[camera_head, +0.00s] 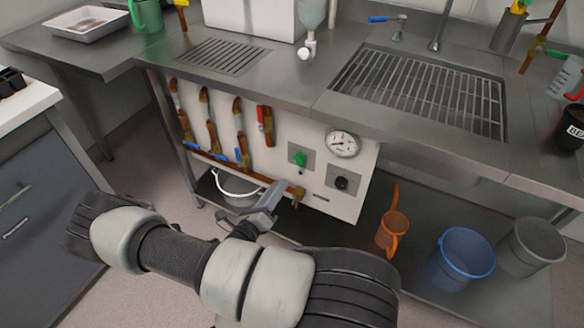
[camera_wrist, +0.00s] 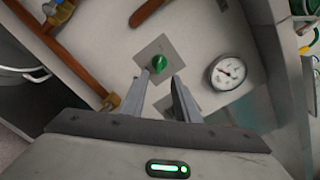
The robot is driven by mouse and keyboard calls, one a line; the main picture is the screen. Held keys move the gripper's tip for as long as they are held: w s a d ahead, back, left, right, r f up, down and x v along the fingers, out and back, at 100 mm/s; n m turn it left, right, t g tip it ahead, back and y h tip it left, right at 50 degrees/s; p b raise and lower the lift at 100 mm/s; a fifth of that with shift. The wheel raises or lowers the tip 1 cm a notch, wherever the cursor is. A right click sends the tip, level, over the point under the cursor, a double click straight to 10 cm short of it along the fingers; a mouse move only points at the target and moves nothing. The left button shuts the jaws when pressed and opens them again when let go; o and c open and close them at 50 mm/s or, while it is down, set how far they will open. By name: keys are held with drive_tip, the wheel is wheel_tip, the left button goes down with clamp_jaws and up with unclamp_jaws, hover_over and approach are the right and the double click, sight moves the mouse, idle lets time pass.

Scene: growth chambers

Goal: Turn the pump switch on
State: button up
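A white panel (camera_head: 318,203) under the steel counter carries two knobs on grey plates. One is a green knob (camera_head: 299,158), and the other is a black knob (camera_head: 341,183) lower right of it. I cannot tell from any label which is the pump switch. My gripper (camera_head: 276,193) is in front of the panel, lower left of the green knob and apart from it. In the wrist view my gripper (camera_wrist: 161,75) is open and empty, with the green knob (camera_wrist: 160,62) lined up between and just beyond its fingertips. The lower plate is partly hidden behind a finger there.
A round pressure gauge (camera_head: 342,143) is right of the green knob. Copper pipes with red and blue handles (camera_head: 238,132) fill the panel's left. A white bucket (camera_head: 238,187) stands below. An orange watering can (camera_head: 392,229) and blue bucket (camera_head: 462,258) stand to the right.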

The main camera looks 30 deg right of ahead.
sight(296, 162)
drive_tip(key=b+x, duration=0.1)
drive_tip(key=x, duration=1)
drive_tip(key=shift+b, duration=0.4)
drive_tip(key=shift+a, duration=0.1)
clamp_jaws()
